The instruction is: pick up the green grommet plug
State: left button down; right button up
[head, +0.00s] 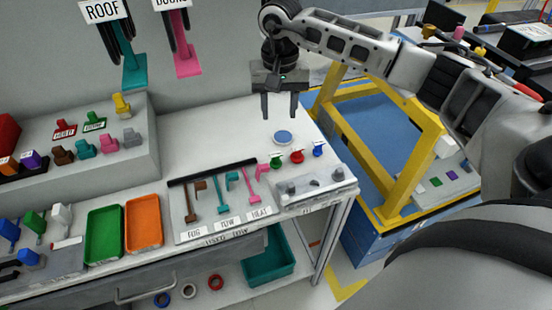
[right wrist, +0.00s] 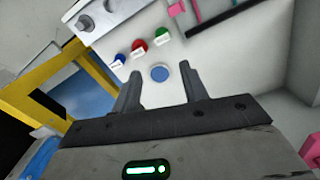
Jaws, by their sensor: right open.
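The green grommet plug (head: 275,161) stands on the white tabletop at the left end of a short row with a red plug (head: 297,156) and a blue plug (head: 318,150). The green plug also shows in the right wrist view (right wrist: 163,35), at the right end of the same row. My right gripper (head: 279,112) is open and empty, pointing down above the table, behind the plugs. In the right wrist view its fingers (right wrist: 160,76) frame a round blue disc (right wrist: 160,73), and the green plug lies beyond the fingertips. My left gripper is not in view.
A grey panel (head: 343,187) with knobs sits in front of the plugs. A board with brown, teal and pink pieces (head: 221,226) lies left of it. Green (head: 104,240) and orange (head: 143,222) trays are farther left. A yellow frame (head: 410,165) stands right of the table.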

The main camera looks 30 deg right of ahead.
jog(key=b, duration=0.3)
send_over(276, 154)
jog(key=d, duration=0.1)
notch_tip(276, 154, down, 6)
notch_tip(276, 154, down, 4)
jog(key=b, duration=0.2)
jog(key=shift+f+b, duration=0.2)
jog(key=shift+b, duration=0.1)
jog(key=shift+a+f, duration=0.15)
jog(key=shift+f, duration=0.2)
jog(key=f+b, duration=0.1)
jog(key=f, duration=0.2)
jog(key=f+b, duration=0.1)
jog(key=shift+a+f+b, duration=0.25)
jog(key=shift+a+b, duration=0.05)
jog(key=shift+a, duration=0.05)
jog(key=shift+f, duration=0.1)
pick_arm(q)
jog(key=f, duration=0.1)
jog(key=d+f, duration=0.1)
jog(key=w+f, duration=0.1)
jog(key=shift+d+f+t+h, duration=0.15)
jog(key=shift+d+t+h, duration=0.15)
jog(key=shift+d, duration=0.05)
pick_arm(e)
jog(key=c, duration=0.7)
